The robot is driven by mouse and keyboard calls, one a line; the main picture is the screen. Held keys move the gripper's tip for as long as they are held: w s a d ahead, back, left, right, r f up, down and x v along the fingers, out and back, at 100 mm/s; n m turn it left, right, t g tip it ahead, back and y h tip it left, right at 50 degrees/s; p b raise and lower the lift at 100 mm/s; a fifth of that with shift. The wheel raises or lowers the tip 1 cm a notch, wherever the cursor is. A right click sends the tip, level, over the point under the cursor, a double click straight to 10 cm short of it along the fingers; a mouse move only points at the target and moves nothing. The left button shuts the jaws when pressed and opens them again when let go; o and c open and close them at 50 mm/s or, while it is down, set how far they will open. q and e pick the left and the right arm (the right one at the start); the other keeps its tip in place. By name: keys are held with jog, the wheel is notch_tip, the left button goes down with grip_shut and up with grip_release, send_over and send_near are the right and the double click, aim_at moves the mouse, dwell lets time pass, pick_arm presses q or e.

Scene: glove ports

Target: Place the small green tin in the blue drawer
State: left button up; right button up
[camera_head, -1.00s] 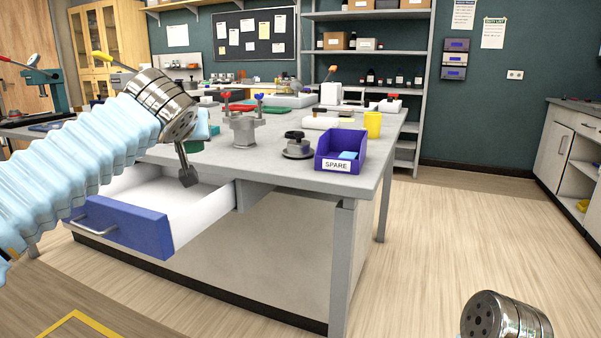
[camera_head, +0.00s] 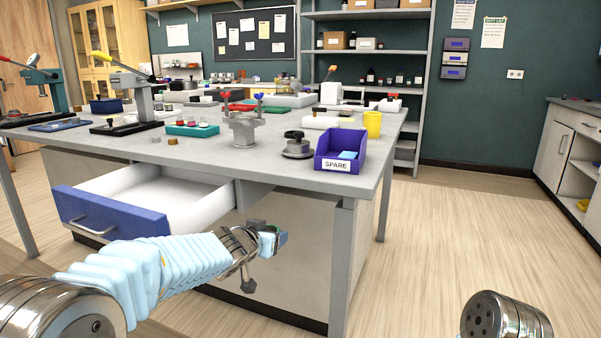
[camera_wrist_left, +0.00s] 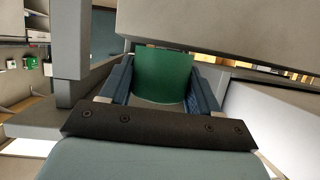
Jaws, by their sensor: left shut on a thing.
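The blue drawer (camera_head: 112,218) is pulled open under the worktop, with a blue front and a white interior that looks empty where it shows. My left gripper (camera_head: 272,240) is to the right of the drawer, below the worktop's front edge and in front of the bench's panel. In the left wrist view its blue fingers are shut on the small green tin (camera_wrist_left: 163,75), which fills the gap between them. In the head view the tin is small and mostly hidden by the fingers. My right gripper is out of view.
The grey worktop (camera_head: 215,152) overhangs the drawer. On it stand a purple SPARE bin (camera_head: 340,150), a round dark-knobbed device (camera_head: 296,146), a grey fixture (camera_head: 243,128), a teal tray (camera_head: 192,130) and a yellow cup (camera_head: 373,124). The floor to the right is clear.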

pick_arm(q)
jog(key=s+a+f, duration=0.1)
jog(key=s+f, duration=0.1)
jog(key=f, duration=0.7)
jog(key=s+f, duration=0.2)
jog(key=f, duration=0.7)
jog(key=s+a+f+n+y, duration=0.3)
jog(key=s+a+f, duration=0.5)
jog(key=a, duration=0.3)
jog(key=shift+s+a+n+t+y, duration=0.35)
jog(key=shift+s+y, duration=0.25)
jog(key=shift+s, duration=0.1)
